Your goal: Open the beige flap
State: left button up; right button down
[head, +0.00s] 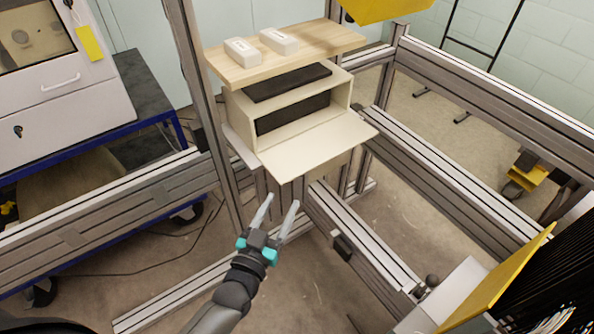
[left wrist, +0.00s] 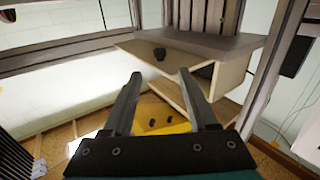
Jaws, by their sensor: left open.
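The beige flap (head: 318,145) hangs folded down and out from the front of a beige box (head: 240,110), lying roughly level, so the box's dark inside shows. In the left wrist view, the flap's outer face (left wrist: 135,46) carries a small dark knob (left wrist: 160,54). My left gripper (head: 281,204) is open and empty, in front of and below the flap's front edge in the head view. Its fingers point toward the flap and appear apart from it. In the left wrist view, the knob appears between and beyond the two fingertips (left wrist: 159,75). My right gripper is not in view.
A wooden shelf (head: 325,45) with two white boxes (head: 242,51) (head: 279,41) sits above the beige box. Metal frame beams (head: 440,180) run right and left of it. A yellow panel (head: 495,285) stands at lower right. Open floor shows below the gripper.

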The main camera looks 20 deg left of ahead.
aim_at(299, 172)
pick_arm(q)
jog(key=w, duration=0.3)
jog(key=w+b, duration=0.1)
jog(key=w, duration=0.2)
jog(key=w+b, duration=0.1)
jog(key=w, duration=0.3)
jog(key=shift+d+f, duration=0.1)
jog(key=shift+d, duration=0.3)
jog(key=shift+w, duration=0.7)
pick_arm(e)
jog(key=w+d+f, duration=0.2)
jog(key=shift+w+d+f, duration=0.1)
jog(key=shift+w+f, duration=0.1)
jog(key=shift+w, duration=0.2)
pick_arm(q)
jog(key=c, duration=0.6)
jog(key=shift+c, duration=1.4)
grip_shut()
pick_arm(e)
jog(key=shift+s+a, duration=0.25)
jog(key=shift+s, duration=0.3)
